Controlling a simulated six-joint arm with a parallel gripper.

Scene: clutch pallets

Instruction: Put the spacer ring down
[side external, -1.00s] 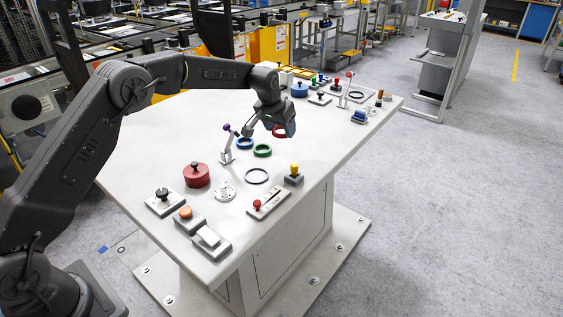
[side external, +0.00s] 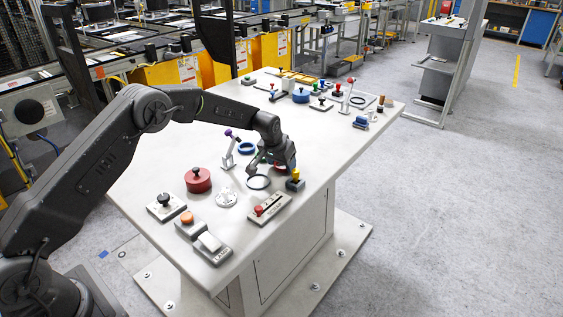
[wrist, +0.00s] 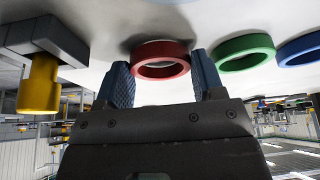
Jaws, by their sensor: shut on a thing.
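My gripper (side external: 272,166) is low over the table, near its right edge. In the wrist view its two blue finger pads (wrist: 160,80) are shut on a red spacer ring (wrist: 160,71), which sits between them. Only a sliver of the ring shows under my gripper in the side view. The ring is close to the white tabletop (side external: 170,125), with a shadow beside it; I cannot tell whether it touches. A green ring (wrist: 243,53) and a blue ring (wrist: 303,48) lie in a row beside it. The green ring is mostly hidden by my gripper in the side view.
A yellow-knobbed block (side external: 295,180) stands close at the right. A purple-tipped lever (side external: 229,149) stands to the left. A red cylinder (side external: 198,181) and a red-knobbed slider (side external: 268,206) are nearer.

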